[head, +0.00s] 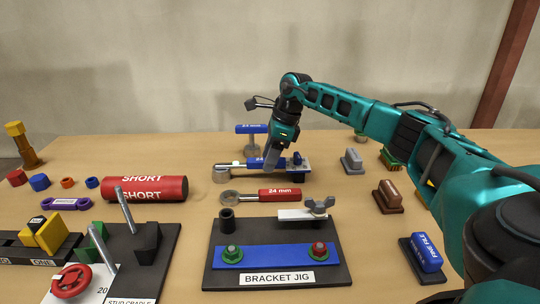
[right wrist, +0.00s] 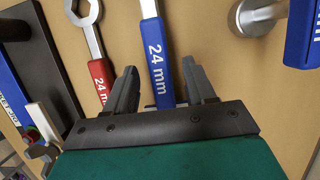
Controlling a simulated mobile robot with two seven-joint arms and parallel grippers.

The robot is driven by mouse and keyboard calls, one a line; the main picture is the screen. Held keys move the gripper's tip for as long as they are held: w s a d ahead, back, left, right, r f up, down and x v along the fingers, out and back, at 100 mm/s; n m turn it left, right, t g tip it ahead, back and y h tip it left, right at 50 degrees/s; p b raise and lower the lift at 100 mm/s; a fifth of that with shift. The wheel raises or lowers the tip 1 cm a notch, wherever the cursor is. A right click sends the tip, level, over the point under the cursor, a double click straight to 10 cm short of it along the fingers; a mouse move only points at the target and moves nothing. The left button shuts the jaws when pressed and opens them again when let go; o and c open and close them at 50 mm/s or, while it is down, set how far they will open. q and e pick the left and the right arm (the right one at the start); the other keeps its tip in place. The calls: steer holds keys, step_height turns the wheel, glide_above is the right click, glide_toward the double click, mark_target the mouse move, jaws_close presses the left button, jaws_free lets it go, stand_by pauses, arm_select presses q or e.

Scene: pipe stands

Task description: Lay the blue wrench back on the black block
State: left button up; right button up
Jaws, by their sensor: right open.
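The blue wrench, marked "24 mm", lies in the middle of the table in the head view (head: 256,162). In the right wrist view the blue handle (right wrist: 157,55) runs between the two open fingers (right wrist: 158,88), with a gap on each side. The dark block (head: 297,166) shows at the right end of the wrench, partly hidden by my gripper. I cannot tell whether the wrench rests on it. My left gripper is not in view.
A red "24 mm" wrench (head: 279,195) lies just in front. A blue "21 mm" piece (head: 252,128) stands on a metal post behind. The bracket jig (head: 215,265) is nearer. A red cylinder (head: 145,188) lies left; small blocks (head: 352,160) stand right.

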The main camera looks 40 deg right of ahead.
steer(key=shift+p+v, duration=2.05)
steer(key=shift+v, duration=0.5)
steer(key=v, duration=1.3)
steer(key=shift+f, duration=0.1)
